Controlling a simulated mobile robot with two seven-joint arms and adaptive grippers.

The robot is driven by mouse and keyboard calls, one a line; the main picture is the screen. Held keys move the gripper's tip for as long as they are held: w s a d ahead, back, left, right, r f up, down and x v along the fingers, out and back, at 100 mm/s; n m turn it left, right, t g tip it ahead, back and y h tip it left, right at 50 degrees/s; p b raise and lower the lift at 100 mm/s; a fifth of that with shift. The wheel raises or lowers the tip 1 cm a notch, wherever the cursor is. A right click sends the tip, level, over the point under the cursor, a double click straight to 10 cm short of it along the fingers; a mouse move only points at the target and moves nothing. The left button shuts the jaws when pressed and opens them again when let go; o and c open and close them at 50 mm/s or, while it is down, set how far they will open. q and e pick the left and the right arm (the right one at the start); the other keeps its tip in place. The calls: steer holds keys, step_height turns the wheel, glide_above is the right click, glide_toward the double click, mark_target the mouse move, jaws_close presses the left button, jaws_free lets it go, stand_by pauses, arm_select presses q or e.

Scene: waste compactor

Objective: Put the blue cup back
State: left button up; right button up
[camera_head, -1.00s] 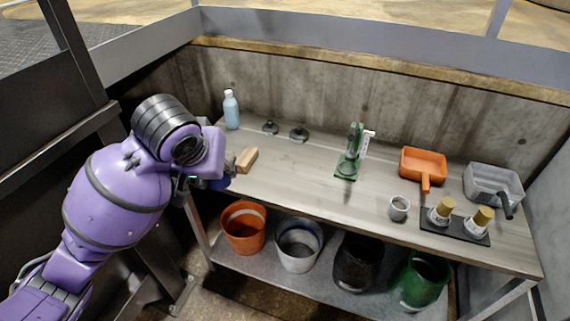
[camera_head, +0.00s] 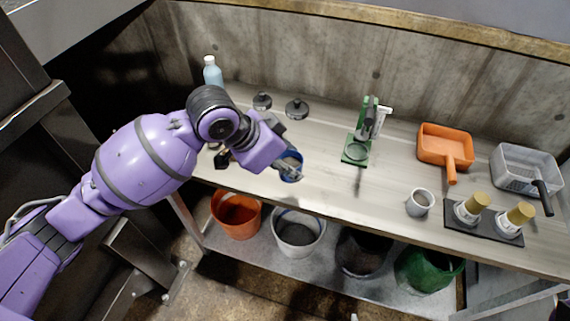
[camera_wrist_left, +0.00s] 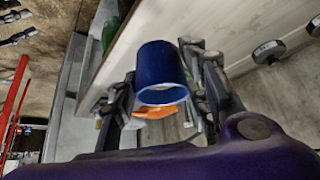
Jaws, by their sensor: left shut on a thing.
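The blue cup (camera_head: 290,166) is in my left gripper (camera_head: 292,172), over the left half of the workbench top (camera_head: 330,183). In the left wrist view the cup (camera_wrist_left: 162,70) sits between the two dark fingers of my left gripper (camera_wrist_left: 163,84), with its pale rim toward the camera. My purple forearm and the gripper hide part of the cup in the head view. I cannot tell whether the cup touches the bench. My right gripper does not show.
A green stand (camera_head: 360,140) is right of the cup. A grey cup (camera_head: 419,202), orange pan (camera_head: 445,146), grey basket (camera_head: 526,172) and two gold-topped containers are farther right. A blue bottle (camera_head: 212,72) and two dark knobbed pieces are at the back left. Buckets stand on the lower shelf.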

arm_select(q)
steer(key=w+f, duration=0.2)
steer(key=w, duration=0.1)
steer(key=w+f, duration=0.3)
steer(key=w+f+b, duration=0.1)
steer(key=w+f, duration=0.2)
steer(key=shift+w+a, duration=0.1)
steer(key=shift+a, duration=0.2)
step_height(320, 180, down, 3)
steer(key=shift+r, duration=0.1)
steer(key=shift+f, duration=0.2)
steer(key=o, duration=1.3)
